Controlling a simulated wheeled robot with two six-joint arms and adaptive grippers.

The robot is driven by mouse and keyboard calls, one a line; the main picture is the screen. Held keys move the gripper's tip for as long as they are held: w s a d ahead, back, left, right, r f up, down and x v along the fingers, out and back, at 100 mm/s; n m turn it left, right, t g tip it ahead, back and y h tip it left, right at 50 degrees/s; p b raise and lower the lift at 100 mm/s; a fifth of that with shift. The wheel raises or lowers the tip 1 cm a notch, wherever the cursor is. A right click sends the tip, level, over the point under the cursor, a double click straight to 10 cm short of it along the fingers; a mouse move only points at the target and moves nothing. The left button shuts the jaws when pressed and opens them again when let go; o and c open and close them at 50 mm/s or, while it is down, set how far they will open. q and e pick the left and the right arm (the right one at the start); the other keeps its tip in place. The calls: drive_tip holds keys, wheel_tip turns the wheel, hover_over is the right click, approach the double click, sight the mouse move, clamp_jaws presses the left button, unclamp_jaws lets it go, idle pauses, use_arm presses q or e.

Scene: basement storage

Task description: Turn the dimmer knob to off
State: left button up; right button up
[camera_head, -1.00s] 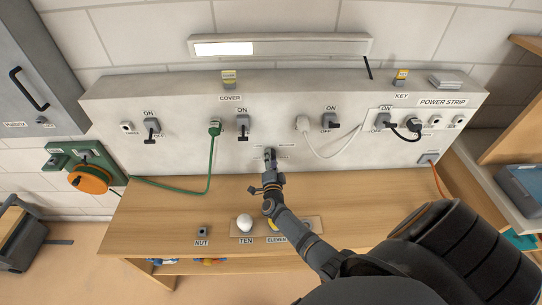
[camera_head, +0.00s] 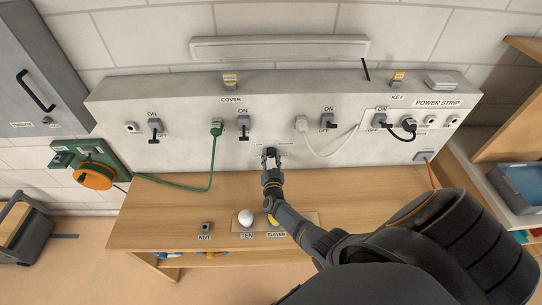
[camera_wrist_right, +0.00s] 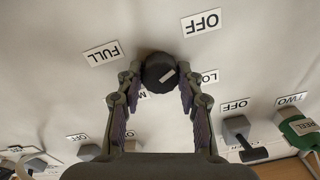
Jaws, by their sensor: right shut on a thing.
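The dimmer knob (camera_wrist_right: 158,73) is a dark round knob on the pale panel, with a white mark whose line slants toward the upper right in the right wrist view. Around it are the labels FULL (camera_wrist_right: 103,53), OFF (camera_wrist_right: 201,22) and a partly covered LOW (camera_wrist_right: 210,77). My right gripper (camera_wrist_right: 158,88) has a finger on each side of the knob and is shut on it. In the head view, my right gripper (camera_head: 271,166) reaches the lower middle of the panel, and the knob (camera_head: 270,152) shows just beyond it. My left gripper is not in view.
The lamp bar (camera_head: 280,48) above the panel looks evenly grey and unlit. Several switches, a green plug (camera_head: 216,128) and a white plug (camera_head: 301,124) sit beside the knob.

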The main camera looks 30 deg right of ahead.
sight(270, 133)
drive_tip(key=shift+s+f+n, duration=0.1)
drive_tip(key=shift+f+n, duration=0.1)
drive_tip(key=shift+n, duration=0.3)
drive_tip(key=o, duration=1.2)
drive_tip(key=shift+r, duration=0.1)
drive_tip(key=shift+r, duration=0.2)
wheel_tip(270, 133, up, 10)
drive_tip(key=shift+f, duration=0.2)
